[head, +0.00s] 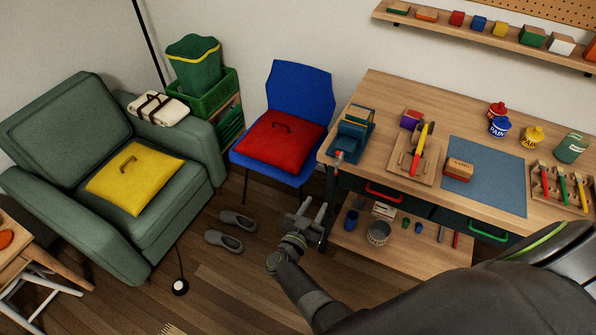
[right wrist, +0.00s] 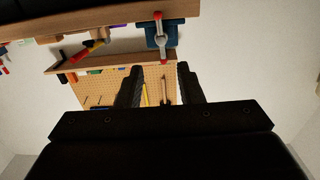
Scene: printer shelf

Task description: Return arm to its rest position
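My right gripper (head: 306,217) is in the middle of the head view, in the air in front of the workbench's left end, with its arm coming in from the lower right. Its two fingers stand apart with nothing between them. In the right wrist view the gripper (right wrist: 158,85) also shows two dark fingers spread with a clear gap, and the pegboard shows behind them. My left gripper is not in the head view.
The wooden workbench (head: 388,91) stands to the right, with a blue mat (head: 485,165) and tools on it. A blue chair (head: 297,90) with a red cushion (head: 280,139) stands behind my gripper. A green armchair (head: 60,120) is at left. Grey slippers (head: 223,240) lie on the open floor.

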